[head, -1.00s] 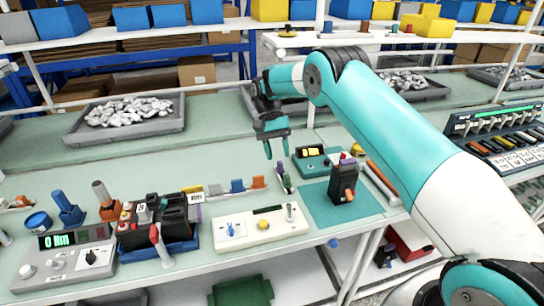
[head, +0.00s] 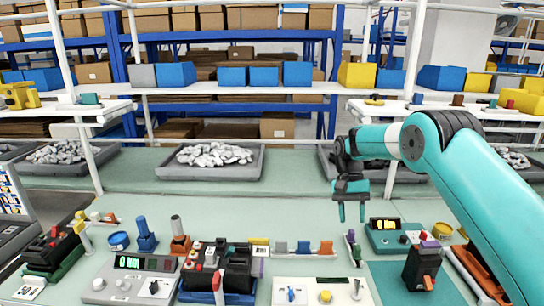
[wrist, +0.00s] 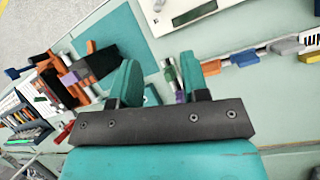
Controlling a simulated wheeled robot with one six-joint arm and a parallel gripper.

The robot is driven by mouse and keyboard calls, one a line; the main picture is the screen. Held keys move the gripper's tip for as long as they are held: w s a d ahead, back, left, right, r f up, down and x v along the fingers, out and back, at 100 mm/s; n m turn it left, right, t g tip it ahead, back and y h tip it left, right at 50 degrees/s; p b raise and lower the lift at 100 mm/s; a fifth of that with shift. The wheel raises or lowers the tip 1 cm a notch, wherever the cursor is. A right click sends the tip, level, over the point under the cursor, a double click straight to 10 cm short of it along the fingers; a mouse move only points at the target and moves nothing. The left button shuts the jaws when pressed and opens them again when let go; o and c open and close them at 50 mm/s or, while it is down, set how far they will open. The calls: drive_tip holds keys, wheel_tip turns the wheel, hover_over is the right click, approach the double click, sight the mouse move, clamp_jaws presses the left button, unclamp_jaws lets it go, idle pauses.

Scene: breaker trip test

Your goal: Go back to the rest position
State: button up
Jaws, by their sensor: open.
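My gripper (head: 352,208) is open and empty in the head view. It hangs with its two teal fingers pointing down above the workbench (head: 290,212). In the wrist view my gripper (wrist: 155,80) shows its fingers spread, with nothing held between them. A small upright tool with a purple part (wrist: 180,97) shows between and beyond the fingers, apart from them as far as I can tell. The black breaker with an orange lever (head: 420,268) stands on the teal mat (head: 384,284) at the right.
A grey torque meter (head: 130,280) and a black rack of parts (head: 228,266) stand at the front. Grey trays (head: 210,174) line the back, below a shelf with blue bins (head: 176,75).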

drive_tip(key=s+a+r+n+t+b, duration=0.2)
drive_tip(key=s+a+r+n, duration=0.25)
drive_tip(key=s+r, duration=0.35)
drive_tip(key=s+a+r+n+t+y, duration=0.1)
drive_tip(key=s+a+n, duration=0.1)
drive_tip(key=s, duration=0.7)
drive_tip(key=s+a+r+n+t+y+b, duration=0.1)
drive_tip(key=s+a+n, duration=0.1)
drive_tip(key=s, duration=0.8)
drive_tip(key=s+a+r+n+t+y+b, duration=0.1)
drive_tip(key=s+a+n+y, duration=0.1)
drive_tip(key=s, duration=0.7)
drive_tip(key=shift+s+a+r+n, duration=0.3)
drive_tip(key=shift+a+n, duration=0.3)
drive_tip(key=shift+n, duration=0.15)
drive_tip(key=shift+w, duration=0.1)
